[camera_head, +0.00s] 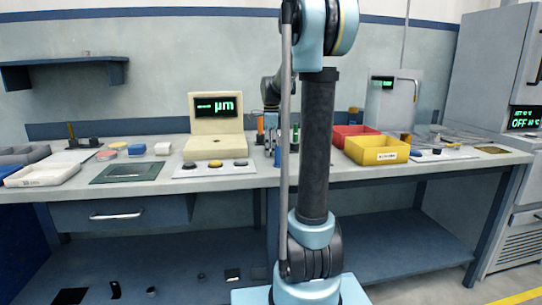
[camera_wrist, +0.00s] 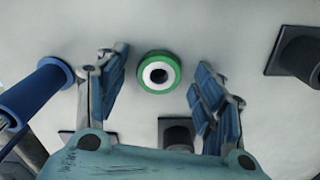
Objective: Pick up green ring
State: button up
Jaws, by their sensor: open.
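The green ring (camera_wrist: 144,82) shows in the wrist view as a green outer band around a white face with a dark round centre. It is on the pale grey surface, between and just beyond the fingertips of my gripper (camera_wrist: 158,88). My gripper is open, with blue padded fingers to the left and right of the ring and nothing held. In the head view a green item (camera_head: 294,137) stands on the bench behind my arm, partly hidden by it. My gripper (camera_head: 271,128) is partly hidden there too.
Dark posts on square bases stand at right (camera_wrist: 300,60) and below (camera_wrist: 177,135). On the bench are a cream gauge (camera_head: 216,125), a yellow bin (camera_head: 377,150) and a red bin (camera_head: 352,132).

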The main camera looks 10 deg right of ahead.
jog(key=shift+f, duration=0.15)
jog(key=c, duration=1.1)
jog(key=shift+o, duration=0.3)
